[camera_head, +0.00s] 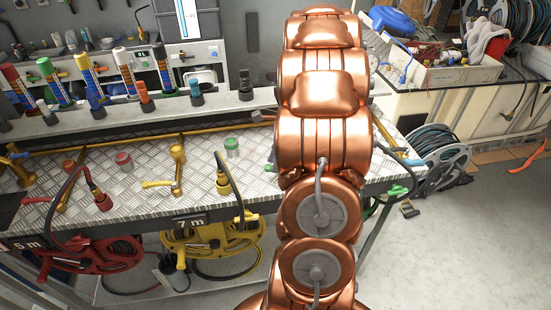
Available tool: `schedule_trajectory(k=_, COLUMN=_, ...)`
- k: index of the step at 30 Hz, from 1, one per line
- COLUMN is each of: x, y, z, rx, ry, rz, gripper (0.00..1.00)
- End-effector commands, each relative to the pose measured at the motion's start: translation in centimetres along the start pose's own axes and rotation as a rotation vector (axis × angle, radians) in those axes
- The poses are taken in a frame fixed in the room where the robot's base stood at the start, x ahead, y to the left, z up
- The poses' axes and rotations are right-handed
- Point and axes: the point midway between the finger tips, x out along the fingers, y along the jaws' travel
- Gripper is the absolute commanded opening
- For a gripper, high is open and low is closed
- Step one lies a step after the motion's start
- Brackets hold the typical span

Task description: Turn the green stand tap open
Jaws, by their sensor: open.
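My copper-coloured arm fills the middle of the view from bottom to top and hides part of the tread-plate bench (205,183). My gripper is not in view. I see no tap that is clearly green; that part of the bench may be behind my arm. A yellow stand tap (177,168) with a yellow lever stands on the bench left of my arm. A small green-sided can or cap (232,147) stands between the yellow tap and my arm. A piece of green hose or fitting (395,191) shows at the bench edge just right of my arm.
A red hose reel (95,257) and a yellow hose reel (213,236) hang below the bench front. A red cap (123,160) and a brass hose end (223,183) stand on the bench. A grey reel (440,155) stands at right; the floor (460,250) there is mostly clear.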

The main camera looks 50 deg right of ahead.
Motion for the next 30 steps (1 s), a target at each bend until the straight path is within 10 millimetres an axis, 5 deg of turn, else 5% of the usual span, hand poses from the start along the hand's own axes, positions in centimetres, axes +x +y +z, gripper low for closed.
schedule_trajectory(k=8, x=0.09, y=0.02, z=0.00, rx=0.000, ry=0.000, rz=0.000, gripper=0.40)
schedule_trajectory(k=20, x=0.09, y=0.00, z=-0.01, rx=0.000, ry=-0.001, rz=-0.001, gripper=0.00)
schedule_trajectory(k=30, x=0.12, y=-0.02, z=0.00, rx=0.000, ry=-0.001, rz=-0.001, gripper=0.00)
